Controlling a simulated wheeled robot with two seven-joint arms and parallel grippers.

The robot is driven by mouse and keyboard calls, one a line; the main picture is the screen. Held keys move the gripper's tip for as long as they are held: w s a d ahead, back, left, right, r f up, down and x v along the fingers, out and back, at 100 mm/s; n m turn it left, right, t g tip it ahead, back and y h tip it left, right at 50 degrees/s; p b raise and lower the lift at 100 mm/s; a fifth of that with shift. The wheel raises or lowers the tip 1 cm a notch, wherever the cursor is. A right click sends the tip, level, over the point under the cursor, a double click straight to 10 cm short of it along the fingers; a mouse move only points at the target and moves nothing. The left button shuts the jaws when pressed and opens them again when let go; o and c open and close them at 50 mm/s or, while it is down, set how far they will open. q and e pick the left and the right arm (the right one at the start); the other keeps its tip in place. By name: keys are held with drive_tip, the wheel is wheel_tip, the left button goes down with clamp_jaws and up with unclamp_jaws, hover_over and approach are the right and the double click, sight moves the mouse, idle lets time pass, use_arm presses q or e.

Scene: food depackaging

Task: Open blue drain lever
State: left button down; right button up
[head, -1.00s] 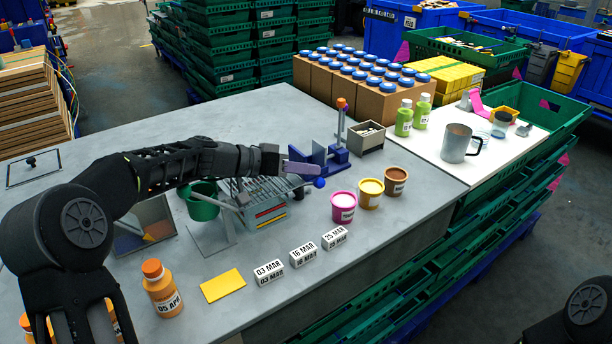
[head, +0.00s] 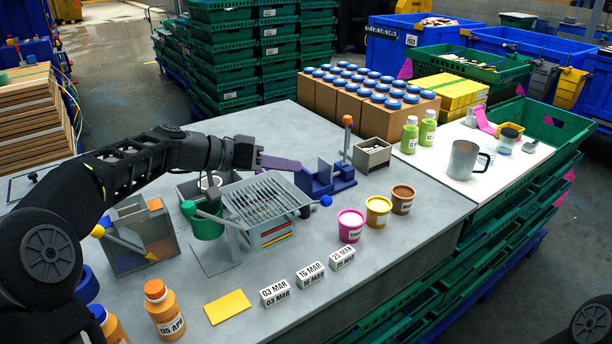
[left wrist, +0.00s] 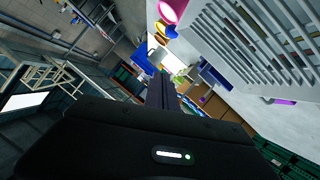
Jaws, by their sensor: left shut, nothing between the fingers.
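The blue drain lever is a blue ball knob (head: 326,200) on a short stem at the right side of the grey drain grate (head: 262,200). Its stem is partly hard to see. My left gripper (head: 298,166) is shut and empty. It reaches over the back edge of the grate, behind and left of the blue knob, apart from it. In the left wrist view my shut fingers (left wrist: 161,92) point away from the camera, with the grate (left wrist: 265,45) at upper right. My right gripper is out of view.
A blue stand (head: 328,180) with an orange-topped post stands close behind the knob. Three cups, pink (head: 350,226), yellow (head: 378,211) and brown (head: 402,199), stand to its right. A green pot (head: 205,222) is at the grate's left. Date blocks (head: 311,273) lie in front.

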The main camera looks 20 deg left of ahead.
use_arm(q)
drive_tip(key=v, duration=0.3)
drive_tip(key=shift+a, duration=0.15)
